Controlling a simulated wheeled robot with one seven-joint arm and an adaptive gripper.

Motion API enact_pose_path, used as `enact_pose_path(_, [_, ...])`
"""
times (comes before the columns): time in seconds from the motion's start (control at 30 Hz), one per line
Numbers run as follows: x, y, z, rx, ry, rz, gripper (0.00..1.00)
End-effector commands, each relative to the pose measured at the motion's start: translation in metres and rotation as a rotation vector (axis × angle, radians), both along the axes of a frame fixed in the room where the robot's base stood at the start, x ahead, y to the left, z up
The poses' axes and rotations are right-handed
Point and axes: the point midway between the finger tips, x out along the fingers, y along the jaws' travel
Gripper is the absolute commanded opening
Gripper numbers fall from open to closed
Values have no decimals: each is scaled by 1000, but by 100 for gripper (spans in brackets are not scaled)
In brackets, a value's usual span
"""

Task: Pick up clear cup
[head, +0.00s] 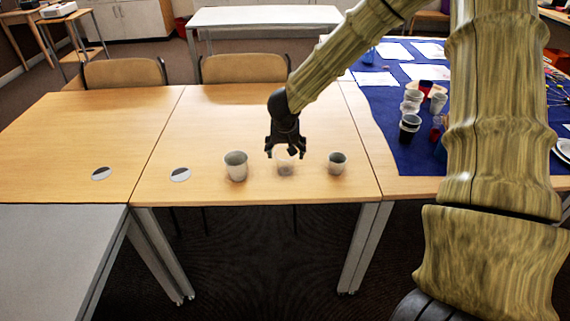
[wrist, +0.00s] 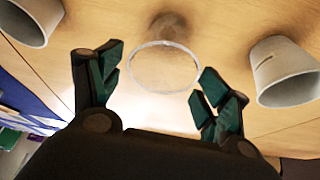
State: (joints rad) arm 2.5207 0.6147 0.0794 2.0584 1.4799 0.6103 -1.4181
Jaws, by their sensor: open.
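The clear cup (head: 285,168) stands on the wooden table between two opaque cups, and its outline is faint. In the wrist view the clear cup (wrist: 165,68) shows as a pale round rim in front of my fingers, a little above the gap between them. My gripper (head: 285,155) hangs over the clear cup in the head view, pointing down. In the wrist view its dark green fingers (wrist: 155,90) are spread apart with nothing between them. I cannot tell the exact height of the fingertips above the rim.
Two grey discs (head: 180,174) lie farther left. A blue cloth (head: 390,140) with several cups covers the right table.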

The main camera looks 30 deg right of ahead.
Motion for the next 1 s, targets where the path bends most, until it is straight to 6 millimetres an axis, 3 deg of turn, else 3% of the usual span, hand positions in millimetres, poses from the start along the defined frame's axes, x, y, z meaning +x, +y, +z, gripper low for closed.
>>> enact_pose_path(0.5, [12, -7, -49, 1, 0, 0, 76])
enact_pose_path(0.77, [13, -7, -50, 1, -1, 0, 76])
enact_pose_path(0.93, [13, -7, -50, 1, -1, 0, 53])
enact_pose_path(1.0, [13, -7, -50, 1, -1, 0, 51])
